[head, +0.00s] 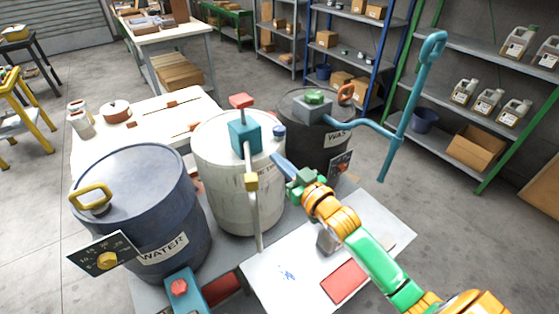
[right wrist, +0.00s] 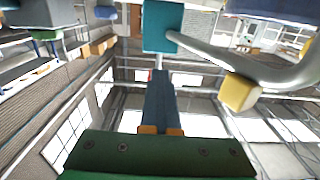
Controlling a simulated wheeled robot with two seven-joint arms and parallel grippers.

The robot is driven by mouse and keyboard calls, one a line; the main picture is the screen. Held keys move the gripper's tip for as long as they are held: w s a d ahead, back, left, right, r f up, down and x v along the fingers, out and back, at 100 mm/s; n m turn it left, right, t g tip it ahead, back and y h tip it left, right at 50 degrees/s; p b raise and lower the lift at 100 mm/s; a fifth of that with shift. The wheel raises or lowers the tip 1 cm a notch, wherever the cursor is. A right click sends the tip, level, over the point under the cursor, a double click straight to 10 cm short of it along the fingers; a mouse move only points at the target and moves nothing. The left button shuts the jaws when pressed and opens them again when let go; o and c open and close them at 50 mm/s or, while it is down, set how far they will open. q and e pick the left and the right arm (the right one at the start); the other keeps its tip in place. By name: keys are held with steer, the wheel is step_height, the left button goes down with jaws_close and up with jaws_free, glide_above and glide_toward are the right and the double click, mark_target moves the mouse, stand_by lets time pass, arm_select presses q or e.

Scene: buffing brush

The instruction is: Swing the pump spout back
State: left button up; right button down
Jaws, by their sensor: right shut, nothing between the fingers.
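The pump is a teal block (head: 244,137) with a red knob (head: 241,101), on top of the white drum (head: 215,185). Its grey spout (head: 260,228) reaches toward the front past the drum's rim and bends down, with a yellow collar (head: 251,182) on it. In the right wrist view the teal block (right wrist: 162,27), the curved grey spout (right wrist: 218,58) and the yellow collar (right wrist: 238,92) show up close. My right gripper (head: 275,157) is shut and empty, just right of the spout. Its blue fingers (right wrist: 160,72) point toward the pump block; I cannot tell whether they touch. My left gripper is not in view.
A blue WATER drum (head: 135,205) stands left, with a dial plate (head: 101,258) in front. A black drum (head: 325,158) at right carries another pump with a long blue handle (head: 400,118). A white bench (head: 376,225) with a red pad (head: 345,282) lies under my right arm.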

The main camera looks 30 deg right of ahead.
stand_by(0.3)
steer(key=c, duration=0.5)
jaws_free()
steer(key=s, duration=0.4)
steer(key=s+d+b, duration=0.1)
steer(key=s, duration=0.2)
steer(key=shift+c, duration=0.3)
